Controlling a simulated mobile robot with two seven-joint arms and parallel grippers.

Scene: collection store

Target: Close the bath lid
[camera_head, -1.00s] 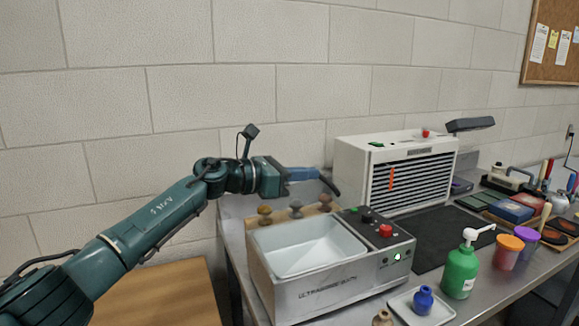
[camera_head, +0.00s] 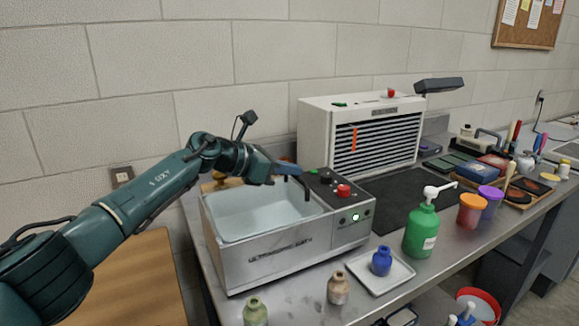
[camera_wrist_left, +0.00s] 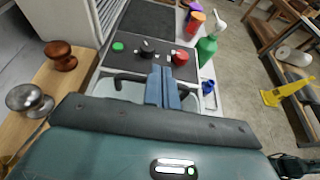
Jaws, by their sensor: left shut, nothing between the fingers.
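The ultrasonic bath (camera_head: 290,258) is a grey metal box on the bench. Its pale tank (camera_head: 265,215) is open at the top, and I cannot make out a lid on it. Its control panel (camera_head: 340,195) has a red knob and a lit green light. My left gripper (camera_head: 288,168) is shut and empty, above the back of the tank near the panel. In the left wrist view its blue fingers (camera_wrist_left: 163,88) are together over the tank, with dark curved parts beside them. I cannot tell whether they touch the bath. My right gripper is out of view.
A white louvred unit (camera_head: 362,140) stands behind the bath. A white tray (camera_head: 382,272) with a blue bottle, a green pump bottle (camera_head: 421,230) and small jars stand in front and to the right. Knobs (camera_wrist_left: 60,55) on a wooden board are behind the bath.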

